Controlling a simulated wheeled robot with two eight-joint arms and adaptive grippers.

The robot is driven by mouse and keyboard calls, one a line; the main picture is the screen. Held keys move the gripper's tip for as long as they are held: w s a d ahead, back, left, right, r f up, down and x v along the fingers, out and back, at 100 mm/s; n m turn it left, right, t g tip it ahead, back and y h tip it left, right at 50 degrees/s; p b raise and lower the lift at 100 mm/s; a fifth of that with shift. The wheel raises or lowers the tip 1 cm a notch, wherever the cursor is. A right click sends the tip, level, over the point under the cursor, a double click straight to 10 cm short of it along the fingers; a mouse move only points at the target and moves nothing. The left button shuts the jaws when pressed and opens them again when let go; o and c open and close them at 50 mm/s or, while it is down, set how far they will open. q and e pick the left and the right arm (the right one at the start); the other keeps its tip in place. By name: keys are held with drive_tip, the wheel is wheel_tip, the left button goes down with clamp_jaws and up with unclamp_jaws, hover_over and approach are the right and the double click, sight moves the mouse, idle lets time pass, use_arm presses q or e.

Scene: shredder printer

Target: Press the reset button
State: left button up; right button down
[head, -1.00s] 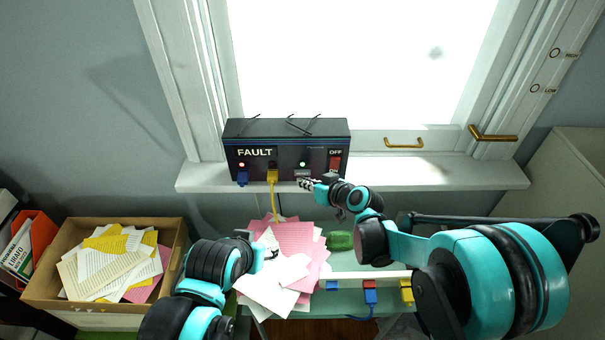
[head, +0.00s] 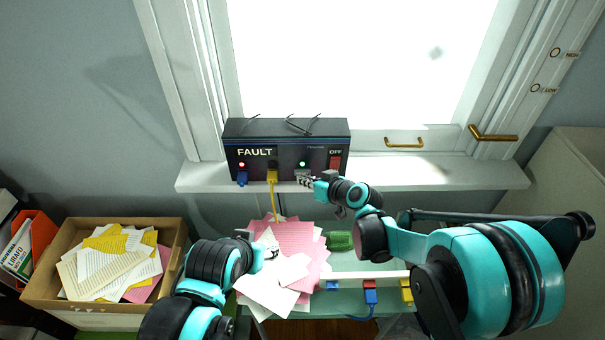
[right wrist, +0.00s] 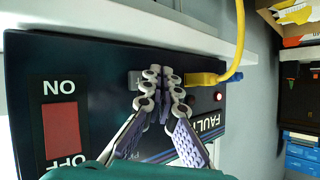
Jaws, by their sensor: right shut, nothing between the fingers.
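A dark box (head: 320,158) marked FAULT stands on the windowsill. A small grey button (head: 302,172) on its front sits under a green light; it looks like the reset button, its lettering unreadable now. It also shows in the right wrist view (right wrist: 134,79), partly behind my fingers. My right gripper (head: 308,181) is shut and empty, its fingertips at the box front (right wrist: 160,72), right by the grey button. I cannot tell whether they touch it. My left gripper (head: 270,253) is over loose papers; its fingers are too small to read.
A red ON/OFF switch (head: 335,163) is right of the button. A yellow plug (head: 272,176) with its cable and a blue plug (head: 242,178) are on the left. A red light (right wrist: 218,97) glows near them. Pink and white papers (head: 297,240) lie below the sill.

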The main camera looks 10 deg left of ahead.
drive_tip(key=shift+w+a, duration=0.1)
drive_tip(key=shift+w, duration=0.3)
idle(0.6)
drive_tip(key=shift+s, duration=0.15)
drive_tip(key=shift+s+d, duration=0.2)
drive_tip(key=shift+s, duration=0.5)
drive_tip(key=s, duration=0.2)
drive_tip(key=s+d, duration=0.1)
drive_tip(key=s, duration=0.2)
idle(0.4)
idle(0.7)
drive_tip(key=s+d+r+m+h, duration=0.1)
drive_tip(key=s+d+m+h, duration=0.1)
drive_tip(key=s+d, duration=0.4)
drive_tip(key=s+d+r+m+h, duration=0.1)
drive_tip(key=s+d+h, duration=0.3)
drive_tip(key=d, duration=0.9)
drive_tip(key=s+d+r+m+g+h, duration=0.1)
drive_tip(key=s+d+m+h, duration=0.2)
drive_tip(key=s+d, duration=0.6)
drive_tip(key=shift+s+d+m, duration=0.25)
drive_tip(key=shift+s+m, duration=0.35)
drive_tip(key=shift+s, duration=0.1)
